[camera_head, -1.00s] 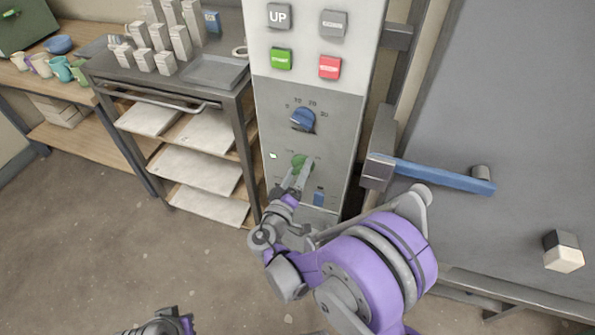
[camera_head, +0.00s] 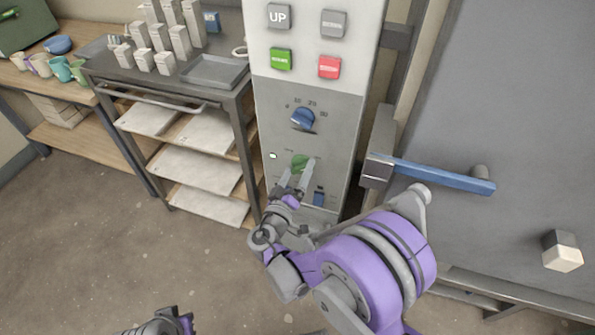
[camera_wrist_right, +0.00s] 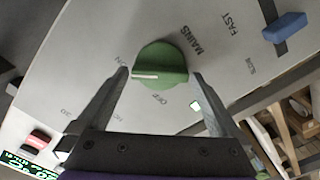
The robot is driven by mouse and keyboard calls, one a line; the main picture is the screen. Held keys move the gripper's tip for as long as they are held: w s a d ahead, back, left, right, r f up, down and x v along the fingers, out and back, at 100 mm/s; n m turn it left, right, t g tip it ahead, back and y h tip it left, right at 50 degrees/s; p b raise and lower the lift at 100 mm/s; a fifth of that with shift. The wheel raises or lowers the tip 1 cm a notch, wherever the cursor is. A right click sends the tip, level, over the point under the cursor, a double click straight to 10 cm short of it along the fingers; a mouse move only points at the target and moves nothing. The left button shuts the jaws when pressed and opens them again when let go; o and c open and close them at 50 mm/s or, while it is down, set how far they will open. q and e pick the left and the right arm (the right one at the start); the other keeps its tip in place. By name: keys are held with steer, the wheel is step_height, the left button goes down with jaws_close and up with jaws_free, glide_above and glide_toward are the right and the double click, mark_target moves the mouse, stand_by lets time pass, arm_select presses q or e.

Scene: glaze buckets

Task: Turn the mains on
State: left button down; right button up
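The green mains knob (camera_head: 300,162) is on the lower grey panel of the control column. In the right wrist view the knob (camera_wrist_right: 165,62) has a white pointer line facing left, towards a label partly hidden by a finger that seems to read ON. A small lit lamp (camera_head: 273,156) is left of the knob. My left gripper (camera_head: 168,324) is only partly visible at the bottom edge.
A blue dial (camera_head: 303,118) is above the knob and a blue slider (camera_head: 318,198) is below right. Push buttons (camera_head: 281,59) are higher up. A blue door handle (camera_head: 440,175) is to the right. A metal cart (camera_head: 170,95) stands left, with open floor in front.

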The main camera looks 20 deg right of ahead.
arm_select(q)
steer(key=shift+r, duration=0.15)
arm_select(e)
steer(key=v, duration=1.1)
steer(key=shift+w+d, duration=0.1)
steer(key=shift+d, duration=0.05)
steer(key=s+d+f+g+y, duration=0.3)
steer(key=s+d+g, duration=0.5)
steer(key=d, duration=0.4)
steer(key=s+a+m+g+y, duration=0.25)
steer(key=s+y, duration=0.45)
steer(key=s, duration=0.5)
arm_select(q)
step_height(320, 180, up, 18)
steer(key=w+p, duration=0.2)
steer(key=p, duration=1.4)
steer(key=shift+t, duration=0.4)
arm_select(e)
step_height(320, 180, up, 18)
steer(key=w, duration=0.2)
steer(key=shift+a+t, duration=0.25)
steer(key=shift+t, duration=0.2)
